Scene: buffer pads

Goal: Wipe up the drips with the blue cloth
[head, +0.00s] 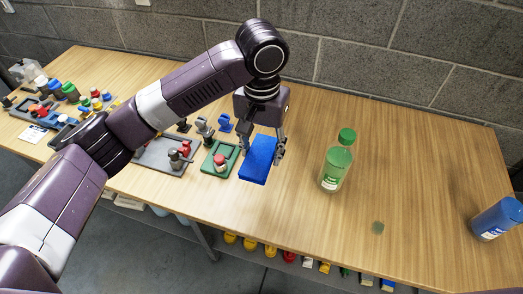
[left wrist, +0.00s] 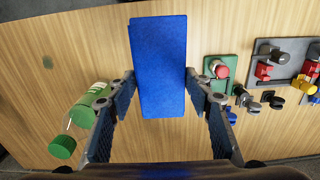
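The blue cloth (head: 258,160) is a folded block between the fingers of my left gripper (head: 263,150). In the left wrist view the cloth (left wrist: 158,60) meets both fingertips (left wrist: 160,85), so the gripper looks shut on it. The cloth appears to be above the table; its exact height is hard to tell. A green drip (head: 377,228) lies on the wood to the right of the cloth, near the table's front edge. It also shows in the left wrist view (left wrist: 47,62). My right gripper is not in view.
A green bottle (head: 336,168) stands between the cloth and the drip, slightly behind. A blue bottle (head: 497,218) is at the far right. A green pad (head: 213,165) and grey trays (head: 155,155) with fittings lie to the left. The table (head: 430,160) is clear around the drip.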

